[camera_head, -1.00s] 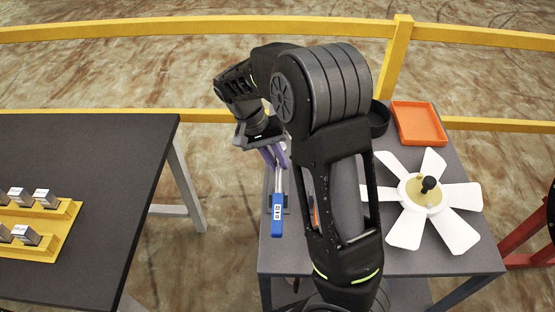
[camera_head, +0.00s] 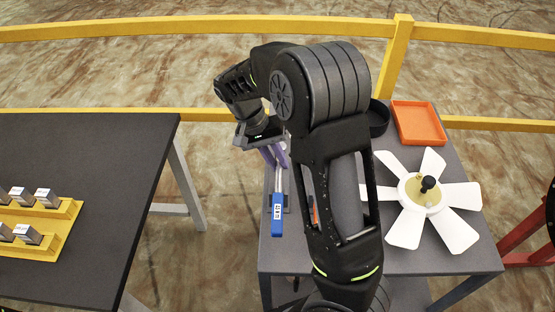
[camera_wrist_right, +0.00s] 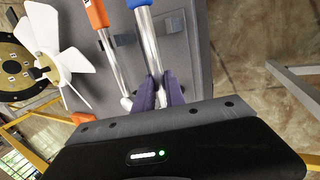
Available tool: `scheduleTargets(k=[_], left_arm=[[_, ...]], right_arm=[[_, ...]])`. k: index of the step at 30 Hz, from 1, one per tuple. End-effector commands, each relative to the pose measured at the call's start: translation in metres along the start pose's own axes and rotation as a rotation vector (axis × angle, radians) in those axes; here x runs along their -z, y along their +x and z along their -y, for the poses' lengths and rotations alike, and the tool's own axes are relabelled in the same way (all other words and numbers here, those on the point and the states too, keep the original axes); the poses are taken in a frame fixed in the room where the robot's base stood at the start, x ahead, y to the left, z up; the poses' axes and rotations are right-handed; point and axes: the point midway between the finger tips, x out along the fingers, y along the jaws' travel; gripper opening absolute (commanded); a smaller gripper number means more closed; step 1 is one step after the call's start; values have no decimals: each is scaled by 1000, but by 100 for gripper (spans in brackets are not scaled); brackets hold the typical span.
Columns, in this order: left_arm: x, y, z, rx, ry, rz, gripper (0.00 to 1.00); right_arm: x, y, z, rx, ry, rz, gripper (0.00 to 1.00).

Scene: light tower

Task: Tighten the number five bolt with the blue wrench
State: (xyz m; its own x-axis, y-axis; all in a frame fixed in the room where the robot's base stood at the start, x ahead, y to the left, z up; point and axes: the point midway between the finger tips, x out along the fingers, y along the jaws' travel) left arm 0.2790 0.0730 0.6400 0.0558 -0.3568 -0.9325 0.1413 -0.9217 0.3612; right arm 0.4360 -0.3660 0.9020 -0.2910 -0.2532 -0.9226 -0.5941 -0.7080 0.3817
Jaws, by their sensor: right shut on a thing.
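The blue wrench (camera_head: 277,214) has a blue handle with a white label and a silver shaft. It is over the left edge of the right-hand table. My right gripper (camera_head: 274,156) has purple fingers, shut on the wrench's silver shaft. The right wrist view also shows the fingers (camera_wrist_right: 161,92) on either side of the shaft, below the blue handle (camera_wrist_right: 138,3). I cannot tell whether the wrench is clear of the tabletop. A round tan plate with dark marks (camera_wrist_right: 12,66) shows at the left of the wrist view; I cannot read a number five there. My left gripper is not in view.
An orange-handled tool (camera_wrist_right: 96,14) lies beside the wrench. A white fan (camera_head: 459,196), an orange tray (camera_head: 419,124) and a black bowl (camera_head: 379,118) are on the right table. The left table (camera_head: 105,155) holds grey blocks on yellow racks (camera_head: 60,213). A yellow rail (camera_head: 480,34) runs behind.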

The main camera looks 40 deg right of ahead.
Motion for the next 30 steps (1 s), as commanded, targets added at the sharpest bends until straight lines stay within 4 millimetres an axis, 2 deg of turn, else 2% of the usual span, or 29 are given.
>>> scheduleTargets(k=[28,29,30], left_arm=[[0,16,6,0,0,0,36],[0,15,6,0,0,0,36],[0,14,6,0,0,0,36]], right_arm=[[2,27,11,0,1,0,0],[2,26,10,0,1,0,16],[2,26,10,0,1,0,20]])
